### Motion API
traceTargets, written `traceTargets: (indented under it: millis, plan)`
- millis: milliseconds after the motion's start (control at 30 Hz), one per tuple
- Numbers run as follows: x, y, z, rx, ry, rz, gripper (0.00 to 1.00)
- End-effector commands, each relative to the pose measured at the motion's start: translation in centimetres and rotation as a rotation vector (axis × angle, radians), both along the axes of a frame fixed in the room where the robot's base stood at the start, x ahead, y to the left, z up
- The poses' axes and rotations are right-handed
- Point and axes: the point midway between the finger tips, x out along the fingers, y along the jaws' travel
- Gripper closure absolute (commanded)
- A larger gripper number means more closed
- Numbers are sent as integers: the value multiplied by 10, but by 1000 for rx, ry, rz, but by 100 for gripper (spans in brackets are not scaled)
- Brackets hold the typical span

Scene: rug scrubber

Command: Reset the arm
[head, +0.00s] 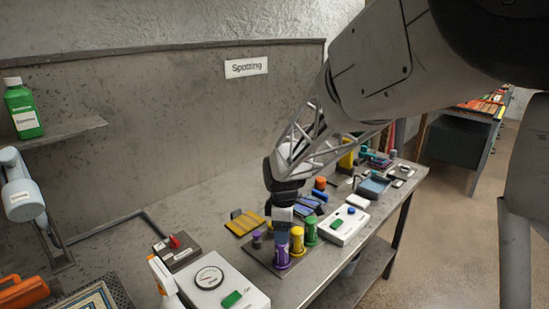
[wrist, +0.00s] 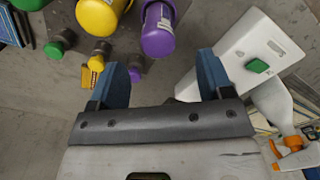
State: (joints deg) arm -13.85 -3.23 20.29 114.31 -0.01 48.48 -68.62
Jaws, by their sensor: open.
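My gripper (head: 282,232) hangs from the arm over the workbench, at the row of coloured bottles. Its two blue fingers (wrist: 164,78) are spread in the wrist view, with nothing held between them. The purple bottle (head: 281,255) stands directly below or beside the fingers in the head view. In the wrist view the purple bottle (wrist: 158,28) lies beyond the fingertips; I cannot tell whether they touch it. A yellow bottle (head: 297,243) and a green bottle (head: 310,232) stand to its right.
A white box with a dial and green button (head: 220,286) and a white spray bottle (head: 162,277) are in front. Another white box (head: 343,225) stands right of the bottles. A grey wall with a "Spotting" sign (head: 246,67) is behind. Open floor (head: 450,220) is at right.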

Motion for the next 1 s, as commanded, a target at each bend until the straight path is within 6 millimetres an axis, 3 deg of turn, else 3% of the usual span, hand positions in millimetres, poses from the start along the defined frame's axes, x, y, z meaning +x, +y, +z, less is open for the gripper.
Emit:
traceTargets:
  millis: [167,367,600,1000]
  plan:
    - [-15,-13,16,3,-14,-77,27]
    - [-46,-37,44,12,-40,-240,27]
    - [-94,-68,77,30,-74,-474,27]
    - [-180,-112,112,70,-128,-863,27]
